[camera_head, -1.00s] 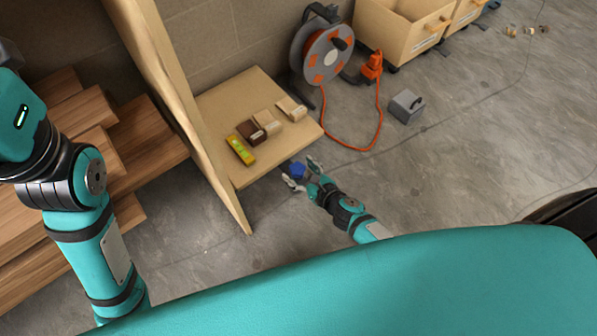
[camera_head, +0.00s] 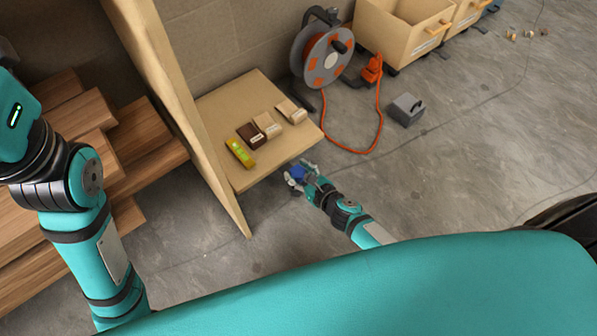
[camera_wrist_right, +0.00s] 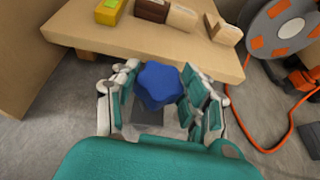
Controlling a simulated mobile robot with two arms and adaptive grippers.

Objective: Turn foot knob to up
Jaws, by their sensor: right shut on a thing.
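The foot knob (camera_wrist_right: 158,84) is a blue, lobed knob below the front edge of the low wooden shelf. In the head view the knob (camera_head: 297,174) is small and partly covered by my right gripper (camera_head: 303,176). In the right wrist view my right gripper (camera_wrist_right: 165,100) has its fingers on both sides of the knob, shut on it. A grey part shows under the knob. Of my left side only arm links show at the left of the head view; its gripper is out of view.
The wooden shelf (camera_head: 222,100) carries a yellow level (camera_head: 240,153) and several small blocks. A tall wooden panel (camera_head: 180,100) stands left of it. A cable reel (camera_head: 325,57) with an orange cord, a grey box (camera_head: 407,109) and drawers lie beyond. Floor at right is mostly clear.

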